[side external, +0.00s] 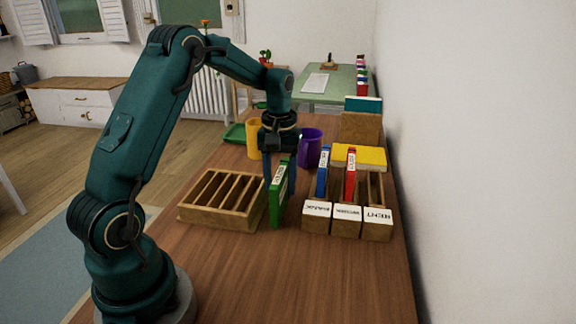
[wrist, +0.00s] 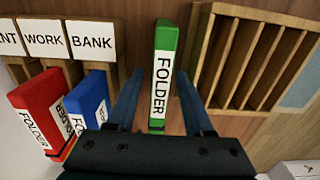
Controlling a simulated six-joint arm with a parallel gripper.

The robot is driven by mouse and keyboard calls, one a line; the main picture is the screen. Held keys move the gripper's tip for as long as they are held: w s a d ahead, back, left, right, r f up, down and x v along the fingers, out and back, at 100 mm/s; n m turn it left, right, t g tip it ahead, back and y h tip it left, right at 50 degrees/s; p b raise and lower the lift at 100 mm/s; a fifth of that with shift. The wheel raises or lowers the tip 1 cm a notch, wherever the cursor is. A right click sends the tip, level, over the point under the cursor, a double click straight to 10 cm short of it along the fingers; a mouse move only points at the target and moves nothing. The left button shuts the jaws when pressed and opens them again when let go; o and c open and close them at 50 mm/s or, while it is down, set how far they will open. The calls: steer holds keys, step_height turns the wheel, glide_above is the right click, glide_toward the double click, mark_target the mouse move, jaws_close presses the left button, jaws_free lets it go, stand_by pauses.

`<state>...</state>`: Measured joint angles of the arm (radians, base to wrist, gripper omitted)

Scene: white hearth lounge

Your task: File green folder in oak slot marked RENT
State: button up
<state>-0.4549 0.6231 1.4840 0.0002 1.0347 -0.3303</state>
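The green folder (side external: 279,193) stands upright on the table between the two wooden holders. It also shows in the wrist view (wrist: 163,60), labelled FOLDER. My gripper (side external: 281,178) points down over it. In the wrist view my gripper's fingers (wrist: 159,85) are on both sides of the folder, with a visible gap on the left; it looks open. The oak slot marked RENT (side external: 377,214) is the rightmost of three in the side view and looks empty. In the wrist view its label (wrist: 8,40) is cut off at the left edge.
A blue folder (side external: 323,172) is in the BANK slot and a red folder (side external: 350,174) in the WORK slot. A wooden rack (side external: 222,217) with several empty slots is left of the green folder. A purple mug (side external: 311,142) and yellow cup (side external: 253,138) stand behind. The front table is clear.

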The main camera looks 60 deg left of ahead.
step_height(320, 180, up, 11)
steer(key=shift+r, duration=0.1)
steer(key=s+d+r+m+t, duration=0.3)
steer(key=s+d+r+m, duration=0.15)
steer(key=s+d, duration=0.35)
steer(key=s+d+f+m+t, duration=0.2)
steer(key=s+d+f+m, duration=0.2)
steer(key=s+d+f, duration=0.1)
steer(key=shift+s+d+t, duration=0.3)
steer(key=shift+s+d, duration=0.55)
steer(key=shift+s, duration=0.25)
steer(key=shift+o, duration=0.4)
steer(key=shift+s+d+f+m, duration=0.1)
steer(key=shift+s+f+m, duration=0.05)
steer(key=shift+s+m, duration=0.1)
